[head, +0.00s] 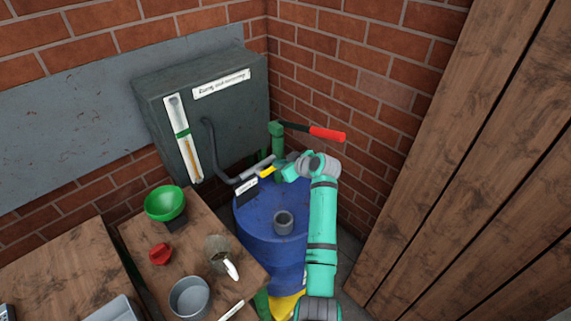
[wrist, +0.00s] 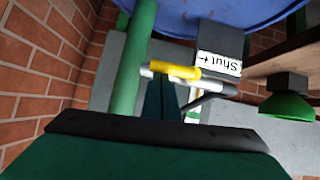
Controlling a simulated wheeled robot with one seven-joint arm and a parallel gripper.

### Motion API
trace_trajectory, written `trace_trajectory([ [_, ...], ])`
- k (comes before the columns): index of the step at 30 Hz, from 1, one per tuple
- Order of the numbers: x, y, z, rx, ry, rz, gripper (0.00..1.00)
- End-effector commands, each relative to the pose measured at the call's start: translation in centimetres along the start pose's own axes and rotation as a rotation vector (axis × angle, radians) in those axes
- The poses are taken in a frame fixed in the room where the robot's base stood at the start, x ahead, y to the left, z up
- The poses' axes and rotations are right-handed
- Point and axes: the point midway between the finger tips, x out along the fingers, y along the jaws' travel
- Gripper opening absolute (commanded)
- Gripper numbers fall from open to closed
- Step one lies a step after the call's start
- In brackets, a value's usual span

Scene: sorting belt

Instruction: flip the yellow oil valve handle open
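The yellow valve handle (head: 267,171) sits by a grey pipe above the blue drum (head: 262,228). In the wrist view the yellow handle (wrist: 173,71) lies across the picture, just beyond my fingertips. A label reading "Shut" with an arrow (wrist: 218,65) is beside it; its plate (head: 246,187) also shows in the head view. My gripper (head: 281,173) reaches in from the right, close to the handle. In the wrist view my gripper's dark fingers (wrist: 166,84) are close together and end at the handle. Whether they touch or grip it is unclear.
A green pump with a red-handled lever (head: 327,134) stands behind my gripper. A grey tank (head: 235,115) with a sight gauge is on the wall. A wooden bench holds a green funnel (head: 165,203), a red knob (head: 160,254), a brush and a grey cup (head: 189,298). Wooden boards stand at right.

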Motion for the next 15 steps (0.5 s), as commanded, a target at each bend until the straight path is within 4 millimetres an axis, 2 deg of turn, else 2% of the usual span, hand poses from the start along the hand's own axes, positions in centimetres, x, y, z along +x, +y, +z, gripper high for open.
trace_trajectory([
  [6,0.72,-0.75,-0.25,-0.008,0.001,-0.010,0.00],
  [15,0.81,-0.82,-0.20,-0.009,-0.001,-0.010,0.00],
])
